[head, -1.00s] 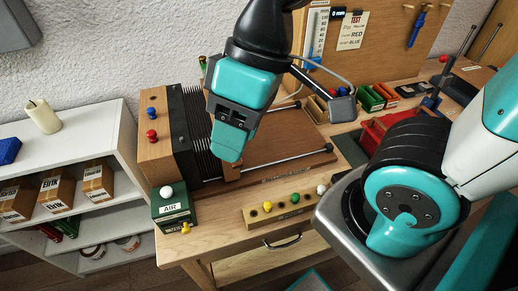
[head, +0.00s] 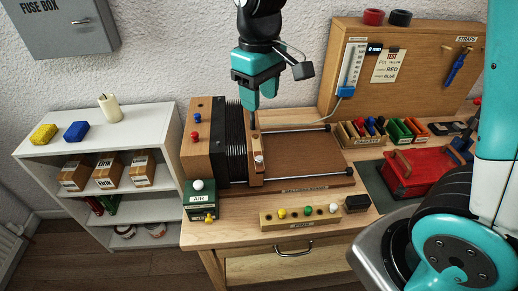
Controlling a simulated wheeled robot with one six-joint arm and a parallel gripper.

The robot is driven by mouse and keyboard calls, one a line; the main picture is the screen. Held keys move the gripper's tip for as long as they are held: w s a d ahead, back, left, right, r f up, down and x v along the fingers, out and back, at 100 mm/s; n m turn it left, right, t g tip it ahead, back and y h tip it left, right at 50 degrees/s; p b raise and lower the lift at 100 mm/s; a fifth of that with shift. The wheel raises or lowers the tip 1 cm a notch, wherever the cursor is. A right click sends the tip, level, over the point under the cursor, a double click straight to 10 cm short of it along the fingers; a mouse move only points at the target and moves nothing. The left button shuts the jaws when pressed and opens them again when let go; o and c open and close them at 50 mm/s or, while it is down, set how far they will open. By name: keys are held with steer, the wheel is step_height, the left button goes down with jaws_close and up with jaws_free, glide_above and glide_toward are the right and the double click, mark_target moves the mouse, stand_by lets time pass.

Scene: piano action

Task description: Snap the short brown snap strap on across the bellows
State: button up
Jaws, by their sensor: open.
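The black pleated bellows (head: 235,145) stand on a wooden base (head: 305,150), between a wooden end block (head: 197,135) at the left and a narrow upright wooden board (head: 256,150) at the right. A pale knob shows on the narrow board. My gripper (head: 261,100) is open and empty, pointing down above the back of the narrow board, apart from it. I cannot make out the short brown strap for certain; brown wood around the bellows has a similar colour.
Two rods (head: 315,176) run right from the bellows. A peg rack (head: 300,216) and green AIR box (head: 199,200) stand in front. A red toolbox (head: 412,172) is at the right.

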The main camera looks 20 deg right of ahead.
mark_target(260, 158)
step_height(260, 158, down, 17)
steer(key=p, duration=0.3)
steer(key=shift+r, duration=0.15)
jaws_close()
